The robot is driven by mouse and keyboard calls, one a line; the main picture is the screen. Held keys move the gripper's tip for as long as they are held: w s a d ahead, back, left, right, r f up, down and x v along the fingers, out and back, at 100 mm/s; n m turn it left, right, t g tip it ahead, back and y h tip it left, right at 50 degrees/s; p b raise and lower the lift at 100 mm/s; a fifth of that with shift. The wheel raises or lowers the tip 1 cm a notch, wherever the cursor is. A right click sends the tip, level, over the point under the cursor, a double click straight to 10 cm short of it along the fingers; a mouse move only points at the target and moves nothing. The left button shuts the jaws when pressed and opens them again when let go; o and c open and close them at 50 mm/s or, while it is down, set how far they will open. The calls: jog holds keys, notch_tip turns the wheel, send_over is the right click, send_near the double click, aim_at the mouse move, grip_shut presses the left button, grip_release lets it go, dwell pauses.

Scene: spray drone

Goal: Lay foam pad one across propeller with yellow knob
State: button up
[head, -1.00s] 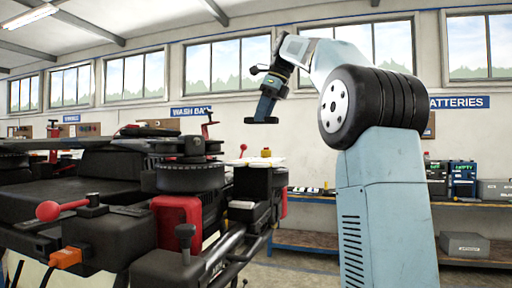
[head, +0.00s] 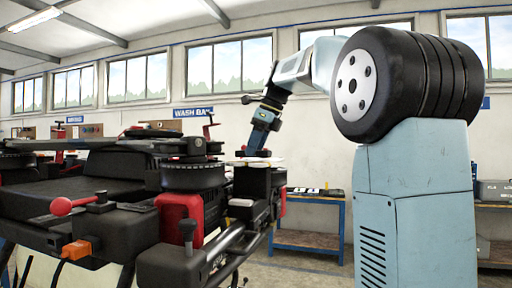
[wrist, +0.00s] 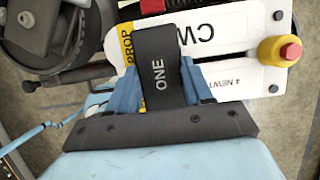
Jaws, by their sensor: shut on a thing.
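In the wrist view, a black foam pad marked ONE (wrist: 157,62) is between the blue fingers of my gripper (wrist: 165,85), which is shut on it. The pad overlaps a white piece (wrist: 205,28) printed CW, with a yellow PROP label (wrist: 127,45) at its left. The yellow knob (wrist: 280,51) with a red top stands at the right, apart from the pad. In the head view, my gripper (head: 258,147) is low over the white pieces (head: 268,160) on the drone's arm end. Whether the pad touches the white piece is hard to tell.
A blue bench (head: 305,240) stands behind. The space above the drone is open.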

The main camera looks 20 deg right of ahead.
jog(key=shift+f, duration=0.55)
jog(key=o, duration=1)
jog(key=v, duration=1.3)
jog(key=shift+w+a+r, duration=0.1)
jog(key=shift+w+a, duration=0.05)
